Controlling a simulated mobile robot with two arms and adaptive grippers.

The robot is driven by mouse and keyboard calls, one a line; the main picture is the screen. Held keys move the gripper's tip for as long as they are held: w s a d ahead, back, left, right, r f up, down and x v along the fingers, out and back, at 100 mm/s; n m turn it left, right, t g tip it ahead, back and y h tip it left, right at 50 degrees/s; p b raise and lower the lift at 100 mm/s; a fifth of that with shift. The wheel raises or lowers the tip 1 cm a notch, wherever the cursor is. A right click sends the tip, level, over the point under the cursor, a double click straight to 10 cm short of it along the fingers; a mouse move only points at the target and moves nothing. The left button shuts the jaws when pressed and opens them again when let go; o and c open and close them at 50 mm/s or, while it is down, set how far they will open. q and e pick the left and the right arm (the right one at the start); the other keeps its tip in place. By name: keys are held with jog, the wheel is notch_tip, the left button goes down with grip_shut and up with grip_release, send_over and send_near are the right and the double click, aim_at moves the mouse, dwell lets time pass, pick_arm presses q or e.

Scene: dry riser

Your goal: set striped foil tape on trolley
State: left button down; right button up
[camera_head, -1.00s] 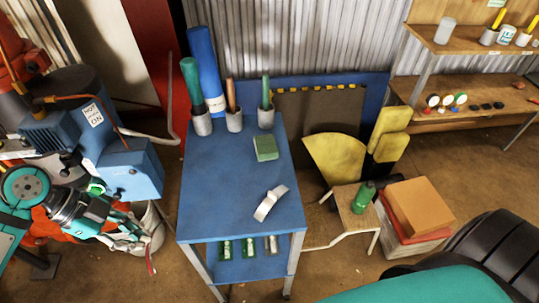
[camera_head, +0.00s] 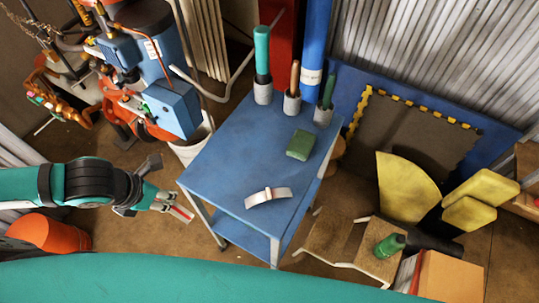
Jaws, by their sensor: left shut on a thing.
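The blue trolley (camera_head: 225,160) stands in the middle of the view. My left gripper (camera_head: 171,206) is at the left of the trolley's near left corner, apart from it in the picture. It is shut on a small red and pale striped piece (camera_head: 182,213), which looks like the striped foil tape; the fingers hide part of it. On the trolley top lie a green block (camera_head: 300,144) and a curved silvery white piece (camera_head: 268,197). My right gripper is out of view.
Grey cups (camera_head: 263,93) with upright rolls and handles line the trolley's far edge. The front left of its top is bare. A stool (camera_head: 378,262) with a green bottle (camera_head: 390,245) stands right of it, a white bucket (camera_head: 195,145) behind its left side.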

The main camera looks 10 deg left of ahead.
pick_arm(q)
jog(key=shift+w+d+f, duration=0.1)
jog(key=w+d, duration=0.2)
jog(key=w, duration=0.2)
jog(key=w+d+f, duration=0.1)
jog(key=w+d, duration=0.1)
jog(key=w, duration=0.3)
jog(key=w+d, duration=0.2)
jog(key=w, duration=0.3)
jog(key=shift+w+d+f+b, duration=0.1)
jog(key=shift+w+f+b, duration=0.05)
jog(key=shift+b, duration=0.15)
jog(key=shift+f, duration=1.8)
jog(key=c, duration=1.5)
grip_release()
jog(key=shift+o, duration=0.2)
jog(key=shift+r, duration=0.1)
